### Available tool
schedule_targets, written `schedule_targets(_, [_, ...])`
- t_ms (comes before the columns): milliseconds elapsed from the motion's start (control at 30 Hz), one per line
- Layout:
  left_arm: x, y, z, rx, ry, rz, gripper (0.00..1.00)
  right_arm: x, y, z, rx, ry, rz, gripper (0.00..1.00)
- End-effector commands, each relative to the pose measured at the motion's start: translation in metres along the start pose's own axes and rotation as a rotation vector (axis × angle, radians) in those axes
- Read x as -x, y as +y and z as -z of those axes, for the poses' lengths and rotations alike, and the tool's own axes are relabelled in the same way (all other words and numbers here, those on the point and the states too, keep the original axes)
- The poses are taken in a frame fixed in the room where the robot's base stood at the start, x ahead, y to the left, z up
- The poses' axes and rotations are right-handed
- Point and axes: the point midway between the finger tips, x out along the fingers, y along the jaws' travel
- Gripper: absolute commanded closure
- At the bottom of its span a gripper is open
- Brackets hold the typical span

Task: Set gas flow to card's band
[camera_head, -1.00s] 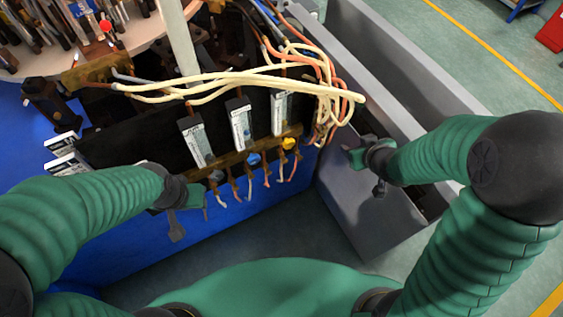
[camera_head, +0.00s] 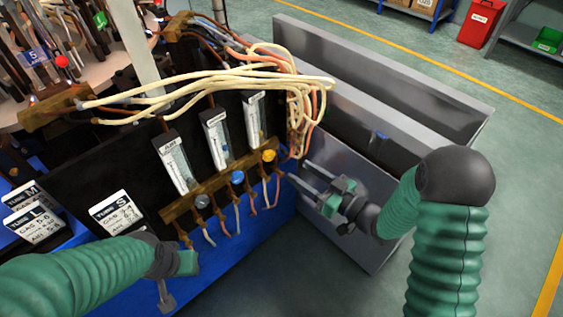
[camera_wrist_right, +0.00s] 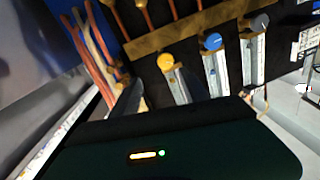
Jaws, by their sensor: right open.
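Three clear flow tubes with white scales stand on the black panel: left (camera_head: 174,163), middle (camera_head: 217,138) and right (camera_head: 255,117). Below them on a brass bar (camera_head: 185,207) are a grey knob (camera_head: 202,201), a blue knob (camera_head: 237,177) and a yellow knob (camera_head: 269,156). Cards marked TUBE S (camera_head: 116,212), TUBE M (camera_head: 27,194) and TUBE L (camera_head: 37,225) sit at left; their numbers are hard to read. My right gripper (camera_head: 300,173) is open and empty, to the right of the yellow knob (camera_wrist_right: 166,61). My left gripper (camera_head: 187,262) is below the bar; its fingers are unclear.
Cream and orange hoses (camera_head: 210,80) loop over the tubes and down at the right. Thin hoses hang under the knobs. A grey bin (camera_head: 372,90) stands behind my right arm. A round table with tools (camera_head: 110,68) is at upper left. Open floor lies to the right.

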Motion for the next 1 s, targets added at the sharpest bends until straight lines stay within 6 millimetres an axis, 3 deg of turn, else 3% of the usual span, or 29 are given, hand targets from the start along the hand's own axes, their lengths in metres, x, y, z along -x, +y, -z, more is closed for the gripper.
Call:
schedule_targets(100, [-0.009, -0.001, -0.002, 0.002, -0.001, 0.001, 0.64, -0.035, -0.004, -0.002, 0.004, -0.001, 0.008, 0.47])
schedule_targets(300, [-0.016, -0.001, -0.004, 0.003, -0.001, 0.001, 0.64, -0.070, 0.001, -0.002, -0.001, 0.003, 0.005, 0.47])
schedule_targets(700, [-0.017, -0.001, -0.004, 0.002, 0.000, 0.000, 0.64, -0.084, -0.001, 0.000, 0.000, 0.000, 0.002, 0.48])
schedule_targets(1000, [-0.017, -0.001, -0.004, 0.002, -0.001, 0.001, 0.64, -0.083, 0.000, 0.000, -0.002, 0.001, 0.004, 0.88])
